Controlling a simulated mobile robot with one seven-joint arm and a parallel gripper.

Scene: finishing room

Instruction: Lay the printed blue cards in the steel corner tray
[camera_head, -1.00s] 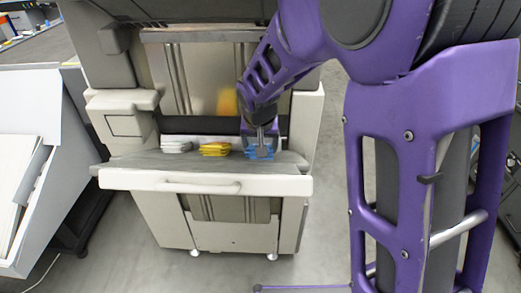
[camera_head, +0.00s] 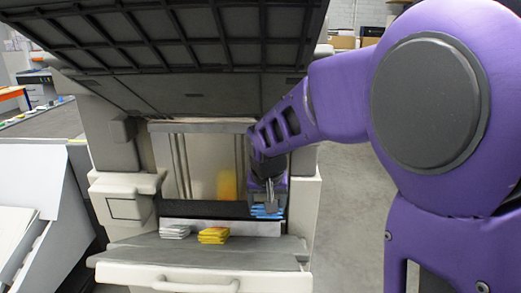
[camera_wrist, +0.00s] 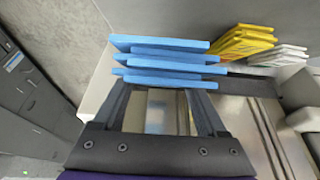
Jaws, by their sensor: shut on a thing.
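My gripper (camera_head: 267,203) is shut on a small stack of blue cards (camera_head: 267,212). In the head view the stack is at the right end of the machine's delivery shelf, a little above the shelf surface. In the wrist view the blue cards (camera_wrist: 165,60) lie across my fingertips (camera_wrist: 160,86), one on another and slightly out of line. Any print on them cannot be made out. I cannot pick out a steel corner tray in either view.
A yellow card stack (camera_head: 213,235) and a white card stack (camera_head: 174,232) lie on the grey shelf (camera_head: 200,252) left of my gripper. A pale metal strip (camera_head: 230,226) runs behind them. The machine's raised dark cover (camera_head: 210,50) overhangs. Open floor (camera_head: 345,190) shows at right.

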